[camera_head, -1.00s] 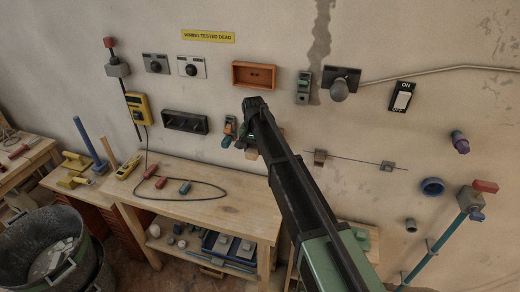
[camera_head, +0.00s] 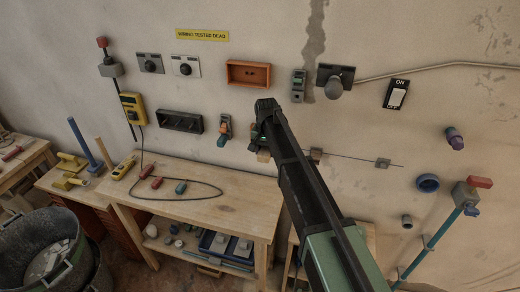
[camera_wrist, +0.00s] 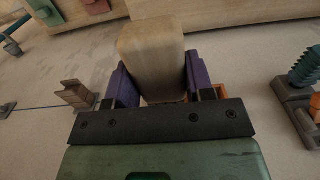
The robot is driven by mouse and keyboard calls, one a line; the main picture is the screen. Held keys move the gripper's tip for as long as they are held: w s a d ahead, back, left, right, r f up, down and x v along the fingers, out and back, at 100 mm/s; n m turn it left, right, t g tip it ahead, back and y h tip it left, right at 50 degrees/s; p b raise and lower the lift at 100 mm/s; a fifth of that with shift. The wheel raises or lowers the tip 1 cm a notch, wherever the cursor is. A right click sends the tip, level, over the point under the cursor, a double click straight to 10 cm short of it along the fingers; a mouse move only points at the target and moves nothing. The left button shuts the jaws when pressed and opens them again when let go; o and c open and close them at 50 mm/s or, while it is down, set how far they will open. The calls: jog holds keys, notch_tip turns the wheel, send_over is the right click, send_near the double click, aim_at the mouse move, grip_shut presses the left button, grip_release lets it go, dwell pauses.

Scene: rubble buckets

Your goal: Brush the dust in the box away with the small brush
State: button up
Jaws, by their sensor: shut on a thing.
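My gripper (camera_wrist: 158,88) is shut on a pale wooden block-like piece, likely the small brush (camera_wrist: 152,55), held between purple finger pads. Its bristles cannot be made out. In the head view my gripper (camera_head: 263,146) is in front of the wall, below and slightly right of an open orange box (camera_head: 248,74). The inside of this box looks brownish orange with small dark spots; dust cannot be told. An orange edge also shows behind the finger in the wrist view (camera_wrist: 222,90). A dark open box (camera_head: 181,122) is on the wall farther left.
A teal and orange wall fitting (camera_head: 225,130) is close left of my gripper. A thin rod with brackets (camera_head: 315,153) is to the right. A wooden workbench (camera_head: 225,190) stands below, with a cable and tools. Buckets (camera_head: 45,245) stand at lower left.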

jog(key=shift+w+a, duration=0.55)
jog(key=shift+a, duration=2.55)
jog(key=shift+s+d, duration=0.3)
jog(key=shift+d, duration=0.7)
jog(key=shift+s+d, duration=0.35)
jog(key=shift+d, duration=0.65)
jog(key=shift+s+d, duration=0.3)
jog(key=shift+d, duration=0.7)
jog(key=w+a, duration=0.1)
jog(key=a, duration=0.5)
jog(key=shift+s+a, duration=0.25)
jog(key=shift+s, duration=0.7)
jog(key=shift+s+a, duration=0.25)
jog(key=shift+s, duration=0.7)
jog(key=shift+s+a, duration=0.25)
jog(key=shift+s, duration=0.7)
jog(key=shift+s, duration=0.1)
jog(key=s, duration=0.2)
jog(key=shift+s+a, duration=0.35)
jog(key=shift+a, duration=0.05)
